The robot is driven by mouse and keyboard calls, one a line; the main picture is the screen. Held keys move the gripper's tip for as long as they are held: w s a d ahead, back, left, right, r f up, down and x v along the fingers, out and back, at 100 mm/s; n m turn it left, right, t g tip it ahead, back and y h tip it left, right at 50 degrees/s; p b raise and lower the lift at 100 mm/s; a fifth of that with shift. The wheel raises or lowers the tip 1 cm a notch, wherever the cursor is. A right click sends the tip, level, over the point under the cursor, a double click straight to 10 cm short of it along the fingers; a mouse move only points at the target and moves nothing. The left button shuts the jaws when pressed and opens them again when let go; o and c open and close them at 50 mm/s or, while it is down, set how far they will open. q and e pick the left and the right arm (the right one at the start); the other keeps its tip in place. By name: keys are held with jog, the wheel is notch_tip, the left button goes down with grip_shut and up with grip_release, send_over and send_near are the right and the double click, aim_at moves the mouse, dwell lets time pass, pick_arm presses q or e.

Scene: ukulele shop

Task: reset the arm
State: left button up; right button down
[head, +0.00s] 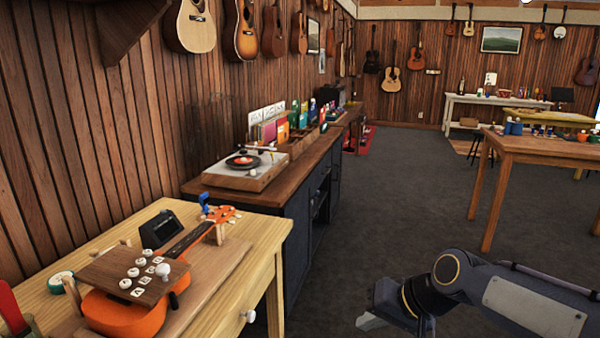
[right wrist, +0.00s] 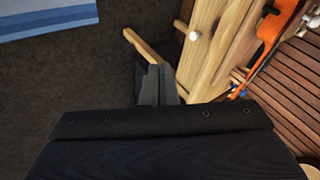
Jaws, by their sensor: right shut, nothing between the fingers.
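My right arm (head: 500,292) comes in from the right at the bottom of the head view. Its gripper (head: 372,322) hangs over the dark carpet, to the right of the light wooden workbench and apart from it. In the right wrist view the two fingers (right wrist: 158,84) are together with nothing between them. Beyond them lie the carpet and the bench's edge with a white knob. My left arm and gripper are in neither view.
The workbench (head: 225,290) holds an orange ukulele (head: 130,312), a wooden board with white knobs and a small dark device (head: 158,229). A dark cabinet with a turntable (head: 244,167) stands behind it. A wooden table (head: 545,148) is at the right. Open carpet (head: 400,205) lies between.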

jog(key=s+d+f+h, duration=0.1)
jog(key=s+d+f, duration=0.15)
jog(key=s, duration=0.45)
jog(key=s+d+f+t, duration=0.1)
jog(key=s+d, duration=0.2)
jog(key=s, duration=0.5)
jog(key=s+d+f+h, duration=0.1)
jog(key=s+d+f, duration=0.1)
jog(key=s, duration=0.5)
notch_tip(320, 180, up, 12)
jog(key=p, duration=1.2)
jog(key=shift+d+r+p, duration=0.15)
jog(key=shift+r+p, duration=0.1)
jog(key=shift+p, duration=0.1)
